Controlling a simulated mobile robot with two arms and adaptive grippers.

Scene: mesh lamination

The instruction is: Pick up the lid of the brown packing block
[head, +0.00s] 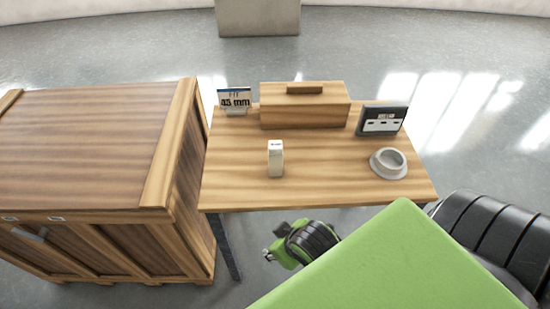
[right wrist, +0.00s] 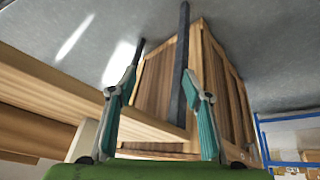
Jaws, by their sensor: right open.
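The brown packing block (head: 300,115) stands at the back middle of the wooden table in the head view. Its flat top, the lid (head: 275,94), carries a short dark bar-shaped handle (head: 304,89). My right arm reaches in from the lower right, low in front of the table's near edge and well away from the block. In the right wrist view my right gripper (right wrist: 162,82) is open, with its teal fingers spread and nothing held. My left gripper is not in view.
The table (head: 230,185) also holds a small white box (head: 275,160), a "45 mm" sign (head: 235,99), a dark-framed panel (head: 383,120) and a grey round dish (head: 388,163). A large wooden crate (head: 90,140) stands close on the left.

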